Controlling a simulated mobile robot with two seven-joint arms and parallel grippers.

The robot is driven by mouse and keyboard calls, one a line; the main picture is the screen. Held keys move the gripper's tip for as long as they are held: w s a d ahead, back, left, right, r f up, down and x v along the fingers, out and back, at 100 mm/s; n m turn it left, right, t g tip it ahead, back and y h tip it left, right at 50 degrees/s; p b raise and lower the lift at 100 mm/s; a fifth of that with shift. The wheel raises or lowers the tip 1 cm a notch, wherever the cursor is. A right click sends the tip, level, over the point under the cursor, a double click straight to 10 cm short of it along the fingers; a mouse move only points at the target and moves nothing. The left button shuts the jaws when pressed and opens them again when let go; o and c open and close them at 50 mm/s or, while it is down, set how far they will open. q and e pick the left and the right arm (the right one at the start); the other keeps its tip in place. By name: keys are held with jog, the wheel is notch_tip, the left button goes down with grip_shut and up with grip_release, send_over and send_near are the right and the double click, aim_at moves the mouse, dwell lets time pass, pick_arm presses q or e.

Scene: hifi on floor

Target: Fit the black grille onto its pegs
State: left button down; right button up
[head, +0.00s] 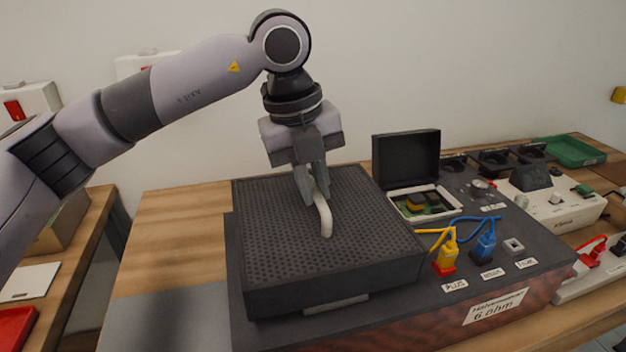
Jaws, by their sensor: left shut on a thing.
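The black grille (278,240) is a square perforated cover with a pale curved handle (325,218) on its top. It sits over the left part of a dark hifi unit (455,315) with a reddish wood front. My left gripper (313,190) points down over the grille and is shut on the handle. The grille's front edge stands above the unit's deck, with a pale strip (336,302) showing under it. The pegs are hidden, and I cannot tell whether the grille rests on them. My right gripper is not in view.
Right of the grille are an open black-lidded box (406,160), a yellow plug (444,258) and a blue plug (484,246). A cream device (553,200) and a green tray (570,151) stand further right. Bare wood (180,235) lies left of the unit.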

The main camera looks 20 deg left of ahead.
pick_arm(q)
jog(key=shift+f+b, duration=0.9)
jog(key=shift+f, duration=0.3)
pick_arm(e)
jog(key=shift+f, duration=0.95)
pick_arm(q)
jog(key=c, duration=1.1)
grip_release()
jog(key=shift+o, duration=0.2)
jog(key=shift+r, duration=0.4)
jog(key=r, duration=0.4)
jog(key=a+r, duration=0.1)
jog(key=r, duration=0.1)
jog(key=shift+s+r, duration=0.15)
jog(key=shift+s, duration=0.25)
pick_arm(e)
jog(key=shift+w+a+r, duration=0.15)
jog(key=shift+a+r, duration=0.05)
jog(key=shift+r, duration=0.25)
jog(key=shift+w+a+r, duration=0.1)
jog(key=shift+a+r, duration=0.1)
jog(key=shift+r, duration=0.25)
